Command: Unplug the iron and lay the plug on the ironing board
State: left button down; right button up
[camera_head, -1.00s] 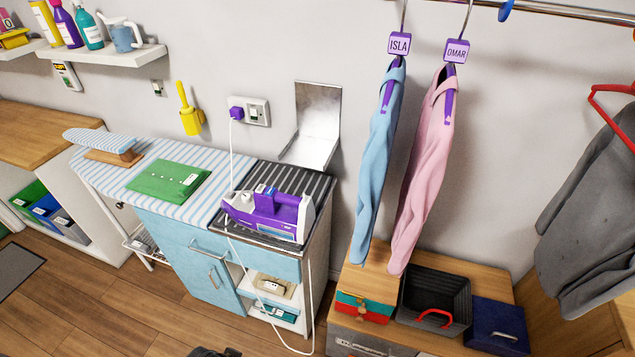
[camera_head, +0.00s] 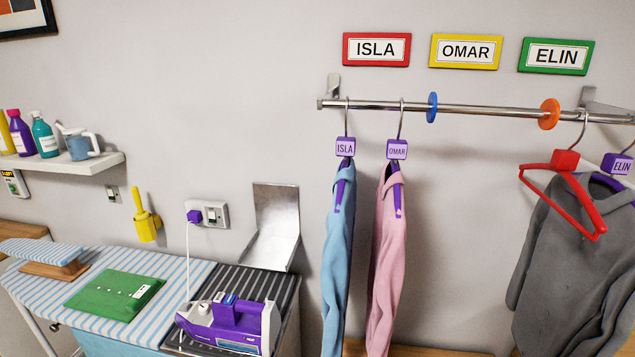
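The purple plug (camera_head: 194,216) sits in the white wall socket (camera_head: 215,214) above the ironing board. A white cord (camera_head: 188,262) hangs from it down toward the iron. The purple and white iron (camera_head: 232,322) lies on the dark striped rest (camera_head: 262,284) at the board's right end. Neither of my grippers shows in the head view.
A yellow brush in a holder (camera_head: 146,222) hangs to the left. A small sleeve board (camera_head: 42,256) stands at the board's left end. Hanging blue (camera_head: 338,260) and pink (camera_head: 387,260) shirts border the right side.

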aim_at(196, 216)
jog(key=k, duration=1.3)
jog(key=u, duration=0.55)
jog(key=i, duration=1.65)
jog(key=z, duration=0.55)
